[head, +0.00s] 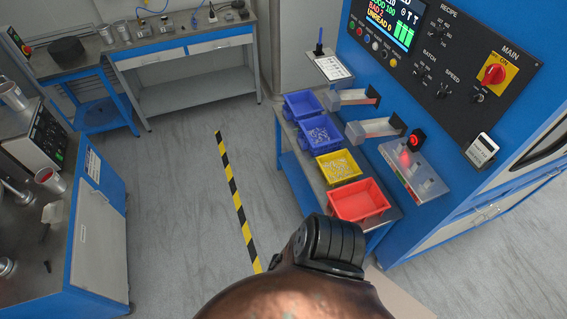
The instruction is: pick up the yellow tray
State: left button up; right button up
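The yellow tray (345,181) is in the right half of the head view, on a narrow bench (312,180) beside the blue machine. It is upright and holds many small pale parts. It sits between a blue tray and a red tray in a row. Neither of my grippers shows in this view, and nothing is seen touching the yellow tray. A dark rounded part of my own body fills the bottom middle, below the trays.
Blue trays (319,149) stand behind the yellow one; an empty red tray (358,216) stands in front. Chutes (374,128) jut from the blue machine (450,100) above the row. A control box (413,170) is to the right. Open floor with a striped line (233,190) lies left.

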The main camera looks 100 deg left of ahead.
aim_at(338, 168)
jog(key=u, duration=2)
